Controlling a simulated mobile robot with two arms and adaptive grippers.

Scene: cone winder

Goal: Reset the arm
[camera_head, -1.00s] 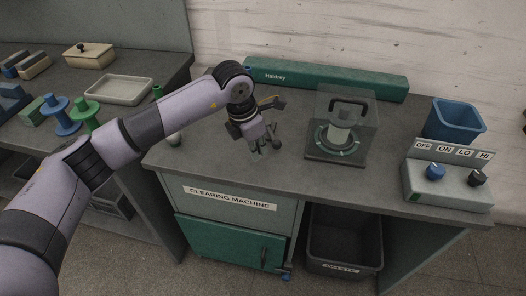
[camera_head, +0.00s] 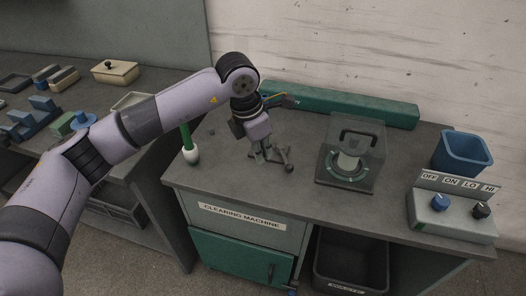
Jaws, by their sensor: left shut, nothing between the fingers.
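My left arm comes in from the left, bent at the elbow, with its wrist hanging down over the clearing machine's bench (camera_head: 225,185). My left gripper (camera_head: 270,165) is shut and empty, just above the bench top. The arm hides part of the bench behind it. My right gripper is not in view.
A clear-covered unit with a handle (camera_head: 351,150) stands right of the gripper. A green-handled tool with a white end (camera_head: 190,152) stands left. A control box with two knobs (camera_head: 452,215) and a blue bin (camera_head: 461,152) are at the right. A waste bin (camera_head: 350,265) sits below.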

